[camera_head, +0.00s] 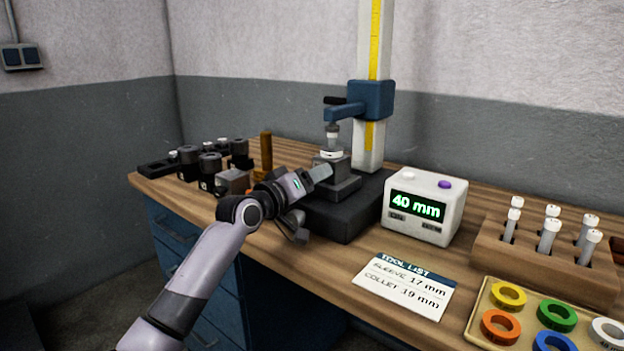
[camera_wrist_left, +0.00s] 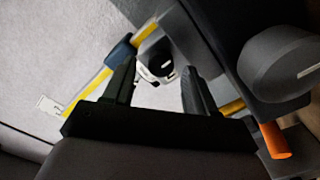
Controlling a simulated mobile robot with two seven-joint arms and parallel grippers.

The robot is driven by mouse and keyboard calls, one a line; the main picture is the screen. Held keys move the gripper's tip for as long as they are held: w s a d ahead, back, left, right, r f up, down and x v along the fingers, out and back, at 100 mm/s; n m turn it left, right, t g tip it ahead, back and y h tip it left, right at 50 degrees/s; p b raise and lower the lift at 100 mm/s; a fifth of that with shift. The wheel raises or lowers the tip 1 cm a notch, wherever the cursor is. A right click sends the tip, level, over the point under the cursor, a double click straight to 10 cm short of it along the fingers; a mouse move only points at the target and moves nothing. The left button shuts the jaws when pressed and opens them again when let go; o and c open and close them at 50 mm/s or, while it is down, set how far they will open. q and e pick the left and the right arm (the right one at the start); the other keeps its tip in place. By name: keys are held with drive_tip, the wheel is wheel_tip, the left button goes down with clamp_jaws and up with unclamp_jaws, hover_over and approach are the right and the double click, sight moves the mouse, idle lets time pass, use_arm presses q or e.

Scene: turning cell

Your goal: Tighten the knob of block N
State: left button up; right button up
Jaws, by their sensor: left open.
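My left gripper (camera_head: 312,195) is open in the head view, close to the front left of the dark gauge base; its fingers are partly hard to make out. In the left wrist view the two black fingers (camera_wrist_left: 160,70) stand apart with nothing between them. A grey block (camera_head: 343,184) sits on the gauge base under the measuring arm, with a white-ringed tool on it. Several dark blocks with round tops (camera_head: 210,165) stand at the back left of the bench. I cannot read which block is N. A large dark cylinder (camera_wrist_left: 285,62) shows close by in the wrist view. My right gripper is not in view.
The height gauge's blue carriage (camera_head: 371,100) rides on a tall column. A display box (camera_head: 424,205) reads 40 mm. A tool list card (camera_head: 404,286), a wooden rack (camera_head: 545,268) and a tray of coloured rings (camera_head: 476,318) are at the right. A brown post (camera_head: 266,152) stands behind my arm.

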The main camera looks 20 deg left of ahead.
use_arm(q)
drive_tip(key=v, duration=0.7)
idle(0.6)
